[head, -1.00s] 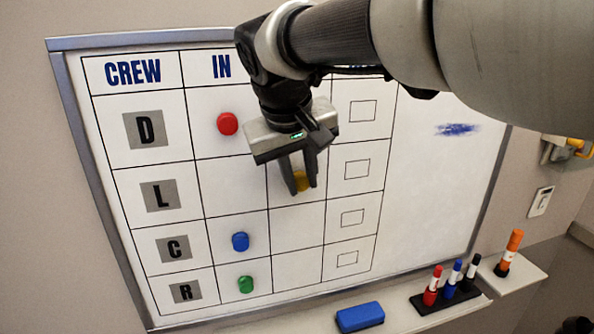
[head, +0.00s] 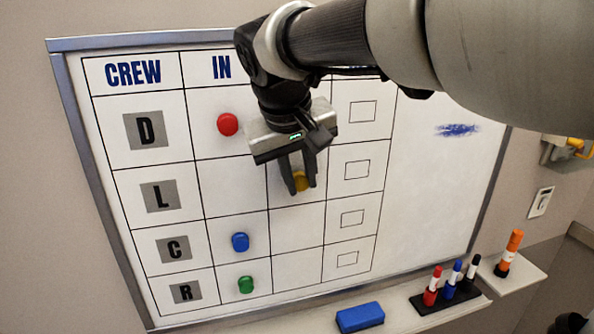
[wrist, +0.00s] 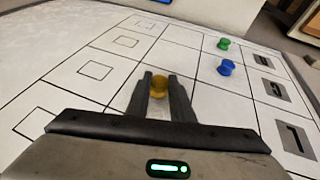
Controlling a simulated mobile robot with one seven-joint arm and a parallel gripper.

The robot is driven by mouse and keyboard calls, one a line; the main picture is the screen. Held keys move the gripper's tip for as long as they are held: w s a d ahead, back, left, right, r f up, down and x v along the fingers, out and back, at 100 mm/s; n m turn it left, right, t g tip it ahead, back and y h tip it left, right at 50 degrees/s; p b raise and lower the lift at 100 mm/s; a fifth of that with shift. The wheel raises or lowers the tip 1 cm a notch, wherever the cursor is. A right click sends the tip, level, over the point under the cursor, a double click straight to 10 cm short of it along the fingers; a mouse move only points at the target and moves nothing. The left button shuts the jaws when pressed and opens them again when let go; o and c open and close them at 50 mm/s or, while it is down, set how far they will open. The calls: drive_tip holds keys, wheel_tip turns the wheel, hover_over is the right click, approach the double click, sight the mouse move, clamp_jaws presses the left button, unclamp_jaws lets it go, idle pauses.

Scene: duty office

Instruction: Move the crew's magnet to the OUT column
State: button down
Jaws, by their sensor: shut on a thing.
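The yellow magnet (head: 301,181) is at the whiteboard (head: 432,190) in row L, in the column right of IN, whose heading my arm hides. My gripper (head: 303,184) is shut on it; the wrist view shows the yellow magnet (wrist: 159,84) between the two fingers. I cannot tell whether it touches the board. In the IN column are a red magnet (head: 228,124) in row D, a blue magnet (head: 240,242) in row C and a green magnet (head: 246,285) in row R. The IN cell of row L is empty.
A column of small drawn boxes (head: 357,169) lies right of my gripper. Below the board are a blue eraser (head: 360,317), a black holder with several markers (head: 452,290) and an orange marker (head: 509,254) on a ledge. A blue smudge (head: 457,130) marks the board's right part.

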drive_tip(key=c, duration=1.5)
unclamp_jaws()
drive_tip(key=shift+o, duration=0.2)
drive_tip(key=p+v, duration=0.1)
drive_tip(key=v, duration=1.6)
drive_tip(key=s+d+f+m, duration=0.1)
drive_tip(key=s+d+f, duration=0.2)
drive_tip(key=d+f, duration=0.2)
drive_tip(key=s+d+f+m+y, duration=0.1)
drive_tip(key=s+d+f, duration=0.3)
drive_tip(key=f, duration=0.6)
drive_tip(key=s+d+f+m, duration=0.1)
drive_tip(key=s+d+f, duration=0.3)
drive_tip(key=d+f, duration=0.2)
wheel_tip(320, 180, down, 2)
drive_tip(key=shift+s+f+m, duration=0.15)
drive_tip(key=shift+s+m, duration=0.05)
drive_tip(key=shift+m, duration=0.2)
